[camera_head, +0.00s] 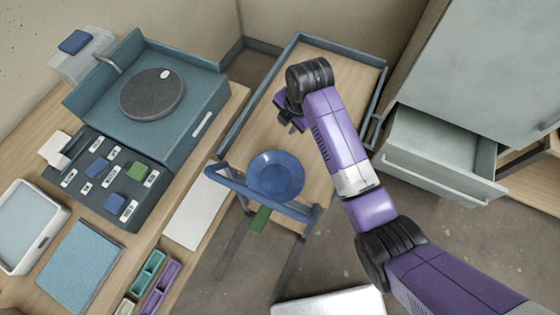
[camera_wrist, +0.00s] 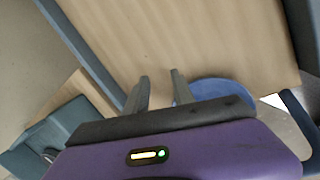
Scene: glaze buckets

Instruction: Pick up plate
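A blue round plate (camera_head: 275,176) lies on the near end of the wooden-topped cart (camera_head: 335,75). In the wrist view the plate (camera_wrist: 218,88) shows beyond the right finger, partly hidden by my gripper body. My gripper (camera_head: 287,112) is above the cart, farther along it than the plate and apart from it. In the wrist view my gripper's two fingers (camera_wrist: 162,92) are spread with bare wood between them. The gripper is open and empty.
The cart has a raised blue-grey rim and a handle (camera_head: 262,195) at its near end, close to the plate. At left, a bench holds a turntable (camera_head: 152,95) and a dark labelled board (camera_head: 105,172). An open drawer (camera_head: 440,155) stands at right. The cart's middle is clear.

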